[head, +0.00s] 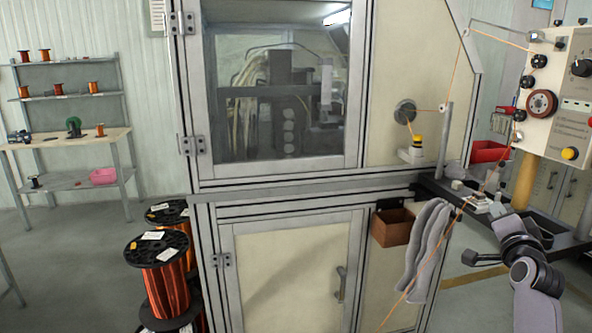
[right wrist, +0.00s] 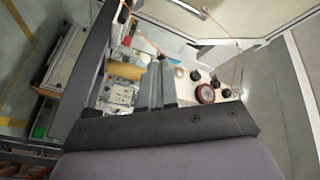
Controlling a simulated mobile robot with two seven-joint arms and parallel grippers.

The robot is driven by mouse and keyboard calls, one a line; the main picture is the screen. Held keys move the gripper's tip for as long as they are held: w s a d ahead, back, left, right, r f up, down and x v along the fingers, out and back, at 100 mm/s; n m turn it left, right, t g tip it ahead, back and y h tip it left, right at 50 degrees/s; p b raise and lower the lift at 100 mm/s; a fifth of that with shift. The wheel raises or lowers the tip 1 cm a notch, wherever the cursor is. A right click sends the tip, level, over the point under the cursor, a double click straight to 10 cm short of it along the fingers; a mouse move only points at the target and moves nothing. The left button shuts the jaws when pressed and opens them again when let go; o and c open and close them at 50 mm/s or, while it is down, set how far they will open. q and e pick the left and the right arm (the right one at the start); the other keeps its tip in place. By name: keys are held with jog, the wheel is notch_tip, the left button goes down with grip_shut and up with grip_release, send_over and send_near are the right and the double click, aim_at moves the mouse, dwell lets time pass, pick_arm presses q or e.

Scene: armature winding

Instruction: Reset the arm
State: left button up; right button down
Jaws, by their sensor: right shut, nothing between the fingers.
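My right arm comes in from the lower right in the head view. Its gripper (head: 494,205) is small and partly lost against the dark bench, close to the orange wire at the machine's right side. In the right wrist view, the two grey fingers (right wrist: 160,76) lie together, shut and empty. The winding machine (head: 285,185) stands in the middle with its glass door and lower door closed. My left gripper is in neither view.
The dark side bench (head: 445,192) and white tensioner panel (head: 552,95) are close to my right arm. A grey glove (head: 425,245) and brown box (head: 392,228) hang on the machine front. Copper spools (head: 165,285) stand left; floor between them and the shelf is clear.

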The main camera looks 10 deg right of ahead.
jog(key=s+a+f+n+g+y, duration=0.1)
jog(key=s+a+f+n+y, duration=0.1)
jog(key=s+a+f+n, duration=0.35)
jog(key=s+a+f+n+g+y, duration=0.1)
jog(key=s+a+f+n+y, duration=0.15)
jog(key=a+f, duration=0.6)
jog(key=s+a+f+n+g+y, duration=0.1)
jog(key=s+a+f+n+y, duration=0.2)
jog(key=f, duration=0.7)
jog(key=s+a+f+n+g+y, duration=0.1)
jog(key=s+a+f+n+g, duration=0.1)
jog(key=s+a+f, duration=0.3)
jog(key=s+a+f+n+g+y, duration=0.1)
jog(key=s+a+f+n+g, duration=0.1)
jog(key=s+a+f+n, duration=0.3)
jog(key=s+a+f, duration=0.1)
jog(key=s+a, duration=0.3)
jog(key=s, duration=0.4)
jog(key=shift+s, duration=0.4)
jog(key=shift+f+y, duration=0.1)
jog(key=shift+y, duration=0.15)
